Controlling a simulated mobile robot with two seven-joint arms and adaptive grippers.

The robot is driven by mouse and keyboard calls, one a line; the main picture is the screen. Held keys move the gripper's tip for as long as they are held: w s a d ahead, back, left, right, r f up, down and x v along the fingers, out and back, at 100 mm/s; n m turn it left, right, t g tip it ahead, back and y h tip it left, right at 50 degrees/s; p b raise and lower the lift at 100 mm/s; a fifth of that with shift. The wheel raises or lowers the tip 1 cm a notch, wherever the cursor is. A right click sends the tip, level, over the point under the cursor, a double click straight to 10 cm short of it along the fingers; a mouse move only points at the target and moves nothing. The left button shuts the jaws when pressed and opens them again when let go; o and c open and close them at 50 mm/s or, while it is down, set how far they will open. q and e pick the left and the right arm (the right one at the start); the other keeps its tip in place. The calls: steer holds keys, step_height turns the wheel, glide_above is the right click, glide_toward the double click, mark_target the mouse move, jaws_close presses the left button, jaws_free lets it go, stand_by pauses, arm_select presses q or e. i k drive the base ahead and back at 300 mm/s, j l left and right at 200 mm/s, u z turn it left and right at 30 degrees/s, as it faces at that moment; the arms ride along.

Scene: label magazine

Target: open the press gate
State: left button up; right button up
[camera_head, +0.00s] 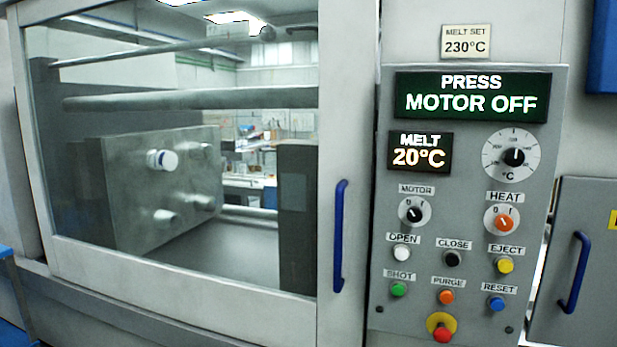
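The press gate (347,120) is a grey-framed sliding door with a large clear window. It appears shut, with its right edge against the control panel. Its blue vertical handle (339,236) is on the right part of the frame. Through the window a mould block (120,200) with round pins and horizontal tie bars (190,98) show inside the press. Neither of my grippers is in view, and nothing touches the handle.
The control panel (380,270) right of the gate reads "PRESS MOTOR OFF" and "MELT 20°C". It carries knobs, several coloured buttons and a red emergency stop (441,333). A grey cabinet door with a blue handle (575,272) is at the far right.

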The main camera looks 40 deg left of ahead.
mark_target(265, 317)
steer(key=k+l+u, duration=0.1)
steer(key=u, duration=1.95)
